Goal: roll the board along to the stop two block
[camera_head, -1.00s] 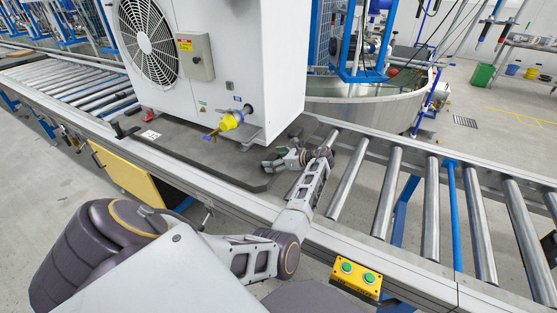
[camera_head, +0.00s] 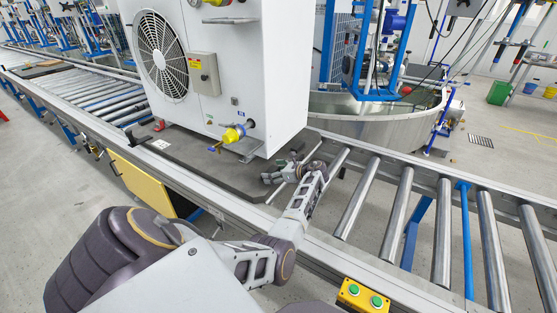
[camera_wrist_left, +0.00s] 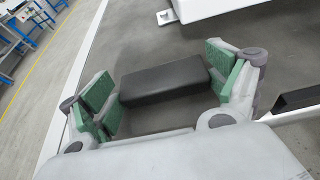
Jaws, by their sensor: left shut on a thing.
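The board (camera_head: 190,152) is a dark grey slab on the roller conveyor, carrying a tall white fan unit (camera_head: 235,62). My left gripper (camera_head: 276,176) is at the board's near right end. In the left wrist view, its green-padded fingers (camera_wrist_left: 160,84) are on either side of a black block-shaped grip (camera_wrist_left: 165,80) on the board, and shut on it. The board's far left part is partly hidden by the unit. I cannot pick out the stop two block for certain. My right gripper is not in view.
Bare rollers (camera_head: 397,215) lie right of the board, with a blue bar (camera_head: 465,240) among them. A yellow box with green buttons (camera_head: 362,296) is on the near rail. A round metal tank (camera_head: 365,122) stands behind. More rollers (camera_head: 85,88) run left.

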